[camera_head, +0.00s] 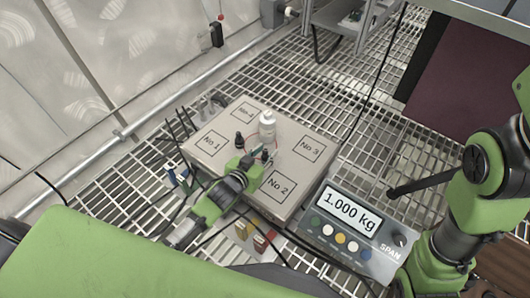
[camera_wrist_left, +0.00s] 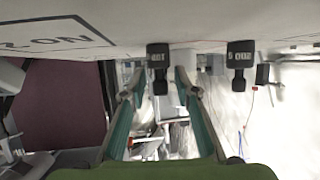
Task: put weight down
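The grey weighing plate (camera_head: 215,160) carries squares marked No 1 to No 4. A small black weight (camera_head: 240,140) stands on it, left of a white bottle-shaped object (camera_head: 267,122). My left gripper (camera_head: 262,158) is low over the plate near No 2, by another small dark piece. In the left wrist view, where the plate appears overhead, the left gripper's fingers (camera_wrist_left: 158,78) are apart. One black weight (camera_wrist_left: 158,68) shows between them, with gaps on both sides; another black weight (camera_wrist_left: 240,54) is to the right. The display (camera_head: 348,213) reads 1.000 kg. My right gripper is not visible.
The scale's button panel (camera_head: 340,240) lies right of the plate. Small coloured blocks (camera_head: 258,236) lie by the plate's front edge. Thin black cables run around the plate over the steel grating (camera_head: 400,160). My right arm stands at the right.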

